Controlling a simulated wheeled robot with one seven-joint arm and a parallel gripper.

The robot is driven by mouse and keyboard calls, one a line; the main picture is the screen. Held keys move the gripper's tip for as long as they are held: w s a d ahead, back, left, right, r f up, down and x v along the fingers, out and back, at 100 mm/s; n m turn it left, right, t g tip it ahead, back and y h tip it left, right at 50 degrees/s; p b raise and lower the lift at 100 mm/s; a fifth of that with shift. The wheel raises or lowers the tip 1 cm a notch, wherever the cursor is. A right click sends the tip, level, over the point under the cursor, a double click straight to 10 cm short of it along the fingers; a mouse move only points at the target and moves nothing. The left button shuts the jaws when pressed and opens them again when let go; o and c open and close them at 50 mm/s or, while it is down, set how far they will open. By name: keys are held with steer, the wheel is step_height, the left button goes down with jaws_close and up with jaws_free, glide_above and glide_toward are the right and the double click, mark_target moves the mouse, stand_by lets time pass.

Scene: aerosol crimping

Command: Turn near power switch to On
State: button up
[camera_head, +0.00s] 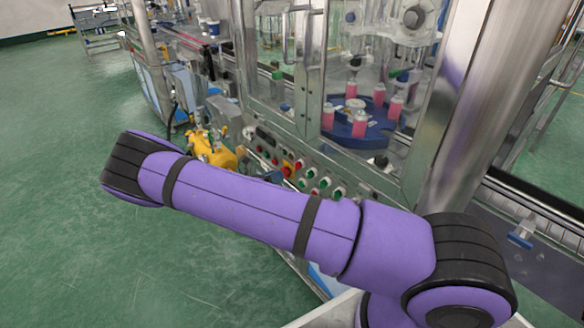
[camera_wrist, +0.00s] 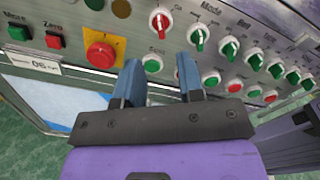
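The control panel (camera_wrist: 135,40) fills the upper wrist view, with rotary switches and push buttons. A red rotary knob (camera_wrist: 160,19) with a white pointer stands near the top, beyond the fingers. Green rotary knobs (camera_wrist: 200,38) run in a row to its right. I cannot read which one is the power switch. My gripper (camera_wrist: 160,78) is open, its two blue fingers apart and pointing at the panel. In the head view the panel (camera_head: 300,172) shows behind my arm, and my gripper is hidden.
A red emergency stop (camera_wrist: 100,53) on a yellow plate is close to the left finger. A green button (camera_wrist: 19,33), a red button (camera_wrist: 54,41) and a small display (camera_wrist: 46,64) lie further left. Pink bottles (camera_head: 359,123) stand on a blue turntable (camera_head: 345,138) inside the glazed machine.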

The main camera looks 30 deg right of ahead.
mark_target(297, 166)
steer(key=w+d, duration=0.1)
steer(key=d, duration=0.7)
steer(key=shift+w, duration=0.3)
steer(key=shift+c, duration=0.2)
jaws_close()
